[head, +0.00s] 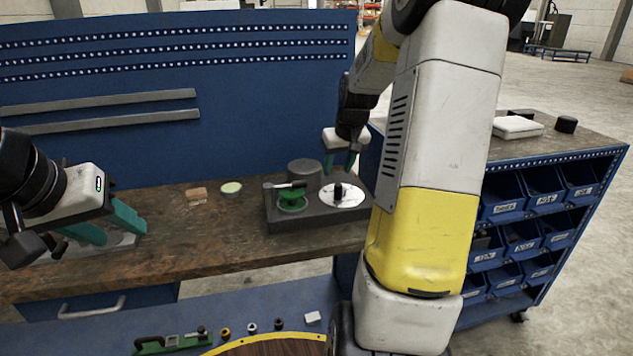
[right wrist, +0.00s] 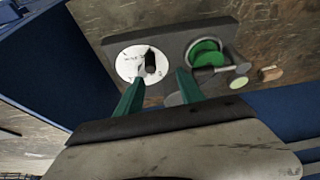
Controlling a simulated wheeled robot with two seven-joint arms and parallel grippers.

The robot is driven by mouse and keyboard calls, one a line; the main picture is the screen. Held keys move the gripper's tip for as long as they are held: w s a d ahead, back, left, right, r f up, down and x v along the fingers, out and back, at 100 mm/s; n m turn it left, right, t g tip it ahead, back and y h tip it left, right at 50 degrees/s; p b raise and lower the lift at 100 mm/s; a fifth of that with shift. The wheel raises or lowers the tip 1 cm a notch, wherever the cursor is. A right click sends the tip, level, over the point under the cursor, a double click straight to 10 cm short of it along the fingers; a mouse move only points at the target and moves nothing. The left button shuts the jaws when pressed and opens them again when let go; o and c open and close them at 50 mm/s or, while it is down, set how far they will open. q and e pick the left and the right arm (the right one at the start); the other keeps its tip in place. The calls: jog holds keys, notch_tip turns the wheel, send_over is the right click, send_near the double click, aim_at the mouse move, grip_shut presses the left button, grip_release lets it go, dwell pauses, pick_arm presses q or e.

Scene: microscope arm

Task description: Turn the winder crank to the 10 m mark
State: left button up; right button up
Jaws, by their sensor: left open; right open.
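The winder (head: 290,222) is a dark grey block on the wooden workbench. On its right is a white marked dial (head: 352,199) with a black crank knob (head: 338,191). In the right wrist view the dial (right wrist: 123,63) and black knob (right wrist: 151,62) show just beyond my fingertips. A green spool (head: 292,203) sits on its left side. My right gripper (head: 341,170) is open and empty, above and behind the dial; in the wrist view its green fingers (right wrist: 161,84) point at the dial's edge. My left gripper (head: 118,228) is open at the bench's left, far from the winder.
A dark cylinder (head: 304,174) stands behind the spool. A pale green disc (head: 231,188) and a brown block (head: 196,194) lie left of the winder. A blue pegboard panel (head: 180,90) rises behind the bench. A blue bin rack (head: 545,215) stands at right.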

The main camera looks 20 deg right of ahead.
aim_at(339, 185)
jog(key=x, duration=0.3)
jog(key=d+x, duration=0.1)
jog(key=x, duration=0.3)
jog(key=d+x, duration=0.1)
jog(key=x, duration=0.3)
jog(key=shift+w+d+r, duration=0.1)
jog(key=shift+d, duration=0.05)
grip_shut()
dwell(1.1)
